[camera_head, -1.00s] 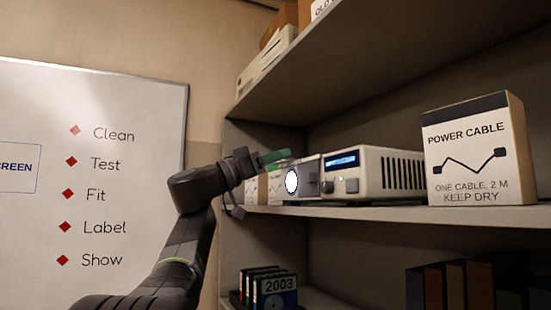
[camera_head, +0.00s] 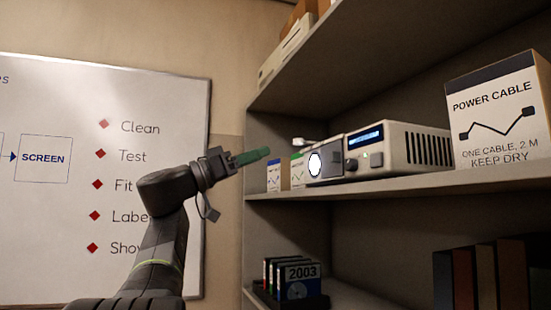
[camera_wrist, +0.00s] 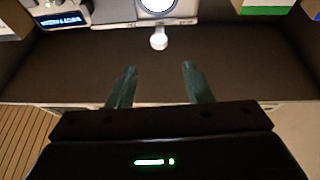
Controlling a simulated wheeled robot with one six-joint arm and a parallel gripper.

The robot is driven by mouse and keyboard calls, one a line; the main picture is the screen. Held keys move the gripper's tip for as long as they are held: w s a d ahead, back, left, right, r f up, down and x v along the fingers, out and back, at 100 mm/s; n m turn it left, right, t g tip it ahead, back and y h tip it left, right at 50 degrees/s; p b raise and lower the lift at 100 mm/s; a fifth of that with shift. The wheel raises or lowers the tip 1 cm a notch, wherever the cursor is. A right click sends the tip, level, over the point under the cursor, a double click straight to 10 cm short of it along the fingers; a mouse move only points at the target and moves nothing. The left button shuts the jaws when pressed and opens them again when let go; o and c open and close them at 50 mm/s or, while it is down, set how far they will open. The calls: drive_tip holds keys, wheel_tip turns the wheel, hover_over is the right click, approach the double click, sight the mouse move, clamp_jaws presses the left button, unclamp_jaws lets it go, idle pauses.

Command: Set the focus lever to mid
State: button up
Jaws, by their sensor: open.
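The projector (camera_head: 324,165) is a small grey box with a bright round lens on the middle shelf. A white focus lever (camera_head: 301,142) shows at its top. In the wrist view the lever (camera_wrist: 159,40) is a short pale stem with a rounded end, centred just below the lens in the picture. My gripper (camera_head: 264,155) has green fingers and is left of the projector, apart from it. In the wrist view my gripper (camera_wrist: 159,68) is open and empty, its fingertips apart on either side of the lever's line, short of the lever. The lever's setting marks cannot be read.
A cream device (camera_head: 398,147) with a blue display stands right of the projector. Small cartons (camera_head: 284,173) stand left of it. A power cable box (camera_head: 498,110) is at the right. The upper shelf (camera_head: 400,55) overhangs them. A whiteboard (camera_head: 60,230) hangs at left.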

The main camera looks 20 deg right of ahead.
sight(294, 142)
drive_tip(key=shift+v, duration=1.1)
drive_tip(key=p+x, duration=0.4)
drive_tip(key=x, duration=1)
drive_tip(key=shift+s+p, duration=0.1)
drive_tip(key=shift+p, duration=0.3)
drive_tip(key=shift+a, duration=0.1)
